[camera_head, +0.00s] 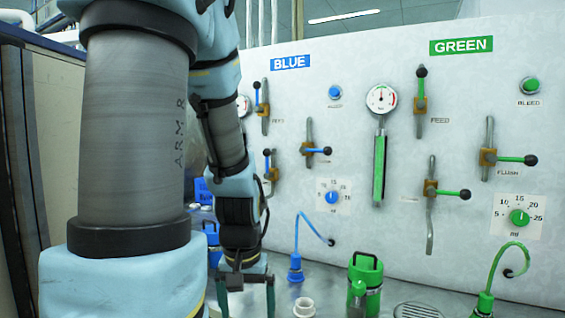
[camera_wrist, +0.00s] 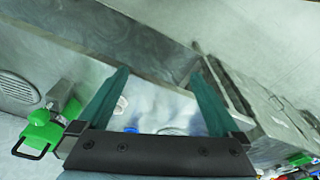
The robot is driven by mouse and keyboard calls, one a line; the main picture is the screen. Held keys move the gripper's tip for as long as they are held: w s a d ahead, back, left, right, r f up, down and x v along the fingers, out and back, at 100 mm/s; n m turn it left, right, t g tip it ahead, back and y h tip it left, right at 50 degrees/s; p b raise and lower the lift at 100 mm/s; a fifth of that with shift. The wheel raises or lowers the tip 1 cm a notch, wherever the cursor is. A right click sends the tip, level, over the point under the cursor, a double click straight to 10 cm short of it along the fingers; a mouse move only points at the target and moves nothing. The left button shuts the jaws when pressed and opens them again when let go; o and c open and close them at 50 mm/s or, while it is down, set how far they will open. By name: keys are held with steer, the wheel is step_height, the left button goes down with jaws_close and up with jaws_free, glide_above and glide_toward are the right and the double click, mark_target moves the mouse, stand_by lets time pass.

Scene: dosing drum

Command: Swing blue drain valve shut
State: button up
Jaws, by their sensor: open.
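The blue drain valve (camera_head: 271,174) is on the panel below the BLUE label, low and partly hidden behind my arm. Its short blue lever with a black knob (camera_head: 267,153) points upward. My gripper (camera_head: 245,300) hangs below and left of the valve, low over the bench, apart from it. Its two dark green fingers are spread and empty, pointing down in the head view. In the wrist view the open gripper (camera_wrist: 161,75) has only bench and wall surfaces between its fingers; the blue drain valve does not show there.
The blue feed valve (camera_head: 262,108) is above, and the blue flush valve (camera_head: 310,150) is to the right with its lever sideways. A blue hose (camera_head: 312,226), a white bottle neck (camera_head: 304,308) and a green canister (camera_head: 366,282) stand right of my gripper.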

steer(key=shift+f, duration=0.15)
steer(key=s+d+f+b, duration=0.3)
steer(key=d+b, duration=0.3)
steer(key=b, duration=0.1)
steer(key=shift+s+d+f, duration=0.15)
steer(key=shift+s+f, duration=0.05)
steer(key=shift+f, duration=0.05)
stand_by(1.1)
steer(key=shift+s+d+f+b, duration=0.15)
steer(key=shift+d+f+b, duration=0.15)
steer(key=shift+f+b, duration=0.25)
steer(key=shift+s+d+f+b, duration=0.1)
steer(key=shift+d+f+b, duration=0.15)
steer(key=shift+f+b, duration=0.2)
steer(key=f+b, duration=0.4)
steer(key=shift+s+d+f+b, duration=0.15)
steer(key=shift+s+d+b, duration=0.05)
steer(key=shift+d+b, duration=0.15)
steer(key=shift+f, duration=0.15)
